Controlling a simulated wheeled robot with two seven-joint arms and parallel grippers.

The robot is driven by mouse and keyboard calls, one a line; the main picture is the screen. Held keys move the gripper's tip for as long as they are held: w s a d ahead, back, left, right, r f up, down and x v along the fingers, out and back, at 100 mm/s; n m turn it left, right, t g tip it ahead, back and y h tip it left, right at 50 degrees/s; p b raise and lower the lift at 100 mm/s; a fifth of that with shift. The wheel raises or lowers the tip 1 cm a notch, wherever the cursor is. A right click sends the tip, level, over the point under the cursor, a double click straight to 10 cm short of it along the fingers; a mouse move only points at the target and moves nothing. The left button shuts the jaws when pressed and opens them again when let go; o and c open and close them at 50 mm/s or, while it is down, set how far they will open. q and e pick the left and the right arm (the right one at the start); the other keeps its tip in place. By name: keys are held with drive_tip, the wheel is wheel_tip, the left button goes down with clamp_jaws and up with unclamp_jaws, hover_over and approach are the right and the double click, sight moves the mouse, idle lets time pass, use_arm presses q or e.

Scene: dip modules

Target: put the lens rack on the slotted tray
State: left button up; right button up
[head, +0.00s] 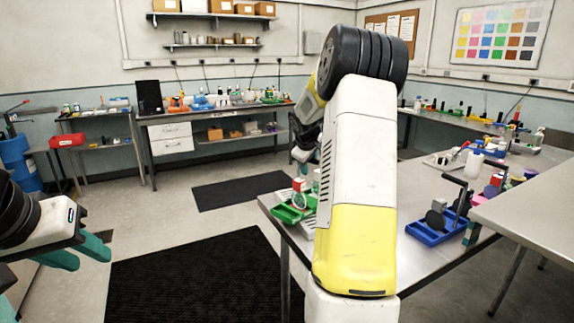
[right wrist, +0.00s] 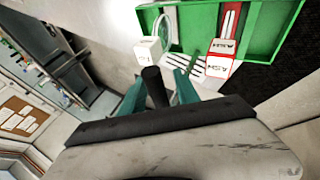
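I cannot make out the lens rack for certain; a blue rack (head: 436,233) with dark round pieces and a black upright handle stands on the right of the table. A pale slotted piece (right wrist: 186,73), possibly the slotted tray, lies beside a green tray (right wrist: 198,20) in the right wrist view. The green tray also shows in the head view (head: 288,214). My right gripper (right wrist: 158,80) has its teal fingers apart, with a black cylinder (right wrist: 155,87) between them; I cannot tell whether they grip it. My left gripper (head: 88,252) is open and empty at the left.
My right arm hides the middle of the metal table (head: 415,262). A nearer table corner (head: 525,215) juts in at right. Dark mats cover clear floor at left.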

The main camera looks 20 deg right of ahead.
drive_tip(key=v, duration=1.2)
drive_tip(key=s+a+r+m+y, duration=0.2)
drive_tip(key=s+a+r, duration=0.1)
drive_tip(key=s+a, duration=0.95)
drive_tip(key=s+a+f+m+y, duration=0.1)
drive_tip(key=s+a+f+y, duration=0.1)
drive_tip(key=s+a, duration=0.3)
drive_tip(key=s+a+f+m+y, duration=0.2)
drive_tip(key=s+a, duration=0.4)
drive_tip(key=s, duration=0.7)
drive_tip(key=shift+a+f, duration=0.35)
drive_tip(key=shift+f, duration=0.1)
